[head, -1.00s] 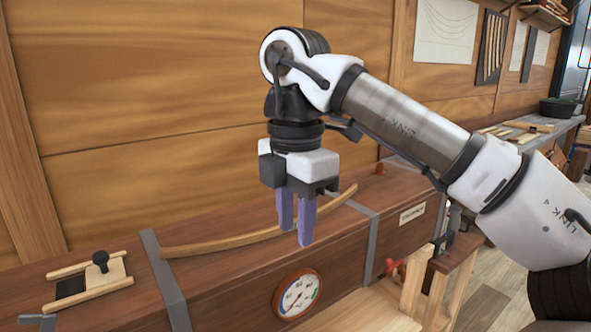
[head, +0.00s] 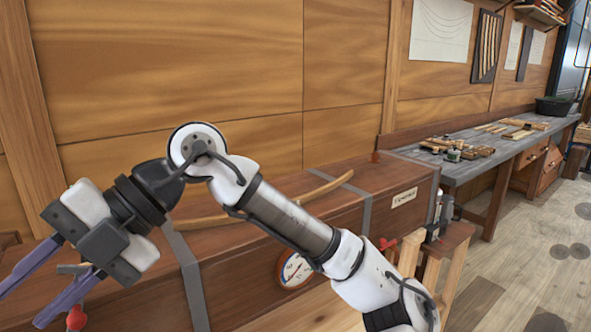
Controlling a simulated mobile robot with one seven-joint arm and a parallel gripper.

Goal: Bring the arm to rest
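My arm reaches from the lower right across the head view, with its wrist bent down to the left. My gripper (head: 22,305) is at the lower left of the view, tilted, its two purple fingers apart with a gap between them. I see nothing clearly held. A small grey piece shows by the finger bases; I cannot tell what it belongs to. The fingertips are near the picture's left and bottom edges. The gripper appears in front of the left part of a long brown wooden steam box (head: 345,225) and hides some of it.
A curved wooden strip (head: 285,200) lies on the box, near a round gauge (head: 290,270) and metal straps. A red knob (head: 76,318) shows below the gripper. A grey workbench (head: 480,145) with tools stands at the right back.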

